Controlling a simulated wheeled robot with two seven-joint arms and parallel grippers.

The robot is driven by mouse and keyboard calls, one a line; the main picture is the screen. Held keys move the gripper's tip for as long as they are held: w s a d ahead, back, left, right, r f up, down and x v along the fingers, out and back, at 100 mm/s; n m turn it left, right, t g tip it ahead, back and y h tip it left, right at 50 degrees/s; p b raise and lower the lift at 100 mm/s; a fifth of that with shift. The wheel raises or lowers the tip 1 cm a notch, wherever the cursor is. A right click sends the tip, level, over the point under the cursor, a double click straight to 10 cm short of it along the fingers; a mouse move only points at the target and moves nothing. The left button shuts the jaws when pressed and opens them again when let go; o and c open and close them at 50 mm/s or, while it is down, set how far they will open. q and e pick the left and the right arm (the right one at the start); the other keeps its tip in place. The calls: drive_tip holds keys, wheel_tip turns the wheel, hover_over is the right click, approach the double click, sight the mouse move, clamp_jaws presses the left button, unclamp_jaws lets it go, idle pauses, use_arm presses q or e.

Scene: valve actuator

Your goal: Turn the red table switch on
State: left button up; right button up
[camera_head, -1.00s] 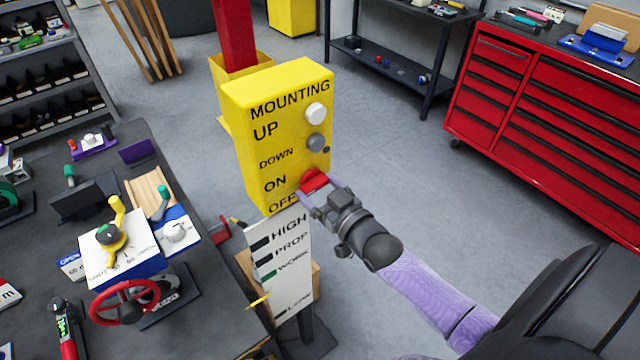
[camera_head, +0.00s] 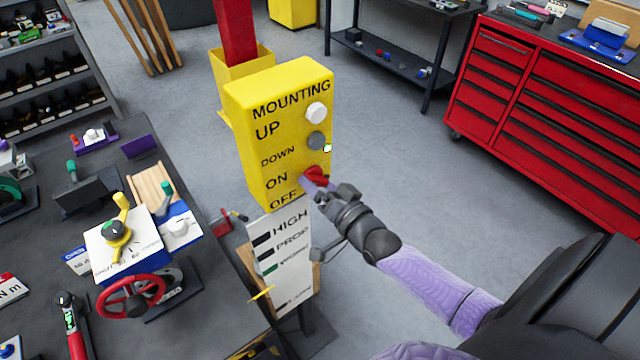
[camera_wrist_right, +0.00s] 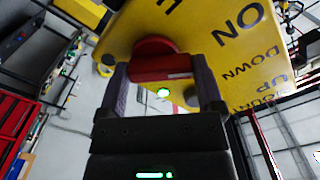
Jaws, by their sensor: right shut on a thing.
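The red switch (camera_head: 315,173) is on the right part of the yellow control box (camera_head: 250,130), beside the ON and OFF labels. My right gripper (camera_head: 313,183) is shut on the red switch. In the right wrist view the red switch (camera_wrist_right: 160,65) sits between the two fingers of my right gripper (camera_wrist_right: 162,85). A small indicator light (camera_head: 327,148) on the box glows green, and it also shows in the right wrist view (camera_wrist_right: 163,93). My left gripper is out of the head view.
A white knob (camera_head: 316,113) and a grey knob (camera_head: 316,141) sit above the switch. A dark table (camera_head: 110,200) with valves and a red handwheel (camera_head: 130,298) stands at left. A red tool cabinet (camera_head: 540,110) stands at right.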

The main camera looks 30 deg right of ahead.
idle(0.4)
drive_tip(key=o, duration=1)
drive_tip(key=s, duration=1)
drive_tip(key=shift+d, duration=0.4)
